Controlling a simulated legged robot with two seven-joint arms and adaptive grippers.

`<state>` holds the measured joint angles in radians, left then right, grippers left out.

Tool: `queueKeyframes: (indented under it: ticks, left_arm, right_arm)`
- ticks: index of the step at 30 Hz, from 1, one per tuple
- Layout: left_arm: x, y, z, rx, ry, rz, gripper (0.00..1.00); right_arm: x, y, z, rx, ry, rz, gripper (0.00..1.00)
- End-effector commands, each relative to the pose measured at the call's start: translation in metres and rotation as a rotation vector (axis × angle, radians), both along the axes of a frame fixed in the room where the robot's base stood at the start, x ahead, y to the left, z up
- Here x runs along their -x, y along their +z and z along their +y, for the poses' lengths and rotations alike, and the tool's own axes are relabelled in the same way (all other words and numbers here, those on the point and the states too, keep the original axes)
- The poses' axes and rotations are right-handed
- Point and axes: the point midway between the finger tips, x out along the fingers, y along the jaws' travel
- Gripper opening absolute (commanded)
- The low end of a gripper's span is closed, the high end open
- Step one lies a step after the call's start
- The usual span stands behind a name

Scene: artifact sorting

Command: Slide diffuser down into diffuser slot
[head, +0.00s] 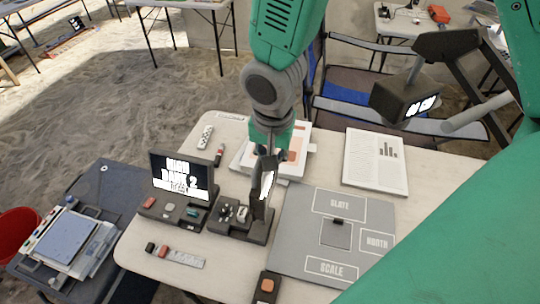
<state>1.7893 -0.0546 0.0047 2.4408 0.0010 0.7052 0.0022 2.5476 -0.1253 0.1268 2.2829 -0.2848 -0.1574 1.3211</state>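My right gripper (266,172) reaches down at the middle of the head view, over the near side of the table. Its dark fingers appear shut on a narrow, upright bright white panel, the diffuser (267,184). The diffuser stands at the right part of a dark block-like fixture (237,228), which holds several small parts. The slot itself is hidden by the fingers and panel, so I cannot tell how deep the panel sits. My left gripper is not in view.
A dark display console (180,185) stands left of the fixture. A grey sorting mat (290,250) with labelled areas lies to its right. Printed sheets (375,163) lie behind. A dark lamp-like box (405,97) hangs at upper right. A block with an orange button (266,288) is in front.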

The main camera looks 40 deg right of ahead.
Motion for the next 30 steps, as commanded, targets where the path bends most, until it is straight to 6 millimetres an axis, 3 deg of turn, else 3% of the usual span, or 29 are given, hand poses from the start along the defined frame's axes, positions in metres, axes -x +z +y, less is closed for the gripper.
queueKeyframes:
  ticks: [11, 14, 15, 24, 30]
  left_arm:
    - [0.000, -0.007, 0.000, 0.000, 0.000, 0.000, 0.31]
    - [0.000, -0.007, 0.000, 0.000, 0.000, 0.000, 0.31]
    - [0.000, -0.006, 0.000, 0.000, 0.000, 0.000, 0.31]
    - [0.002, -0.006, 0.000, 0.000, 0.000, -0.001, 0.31]
    - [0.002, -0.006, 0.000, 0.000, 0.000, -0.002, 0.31]
  right_arm:
    - [0.000, -0.011, 0.000, 0.001, 0.000, 0.001, 0.00]
    - [0.000, -0.010, 0.000, 0.000, 0.001, 0.001, 0.28]
    - [0.000, -0.010, 0.000, 0.000, 0.001, 0.001, 0.29]
    - [-0.002, -0.008, 0.001, -0.001, 0.000, -0.002, 0.29]
    - [0.001, 0.020, 0.002, -0.002, 0.000, -0.009, 0.29]
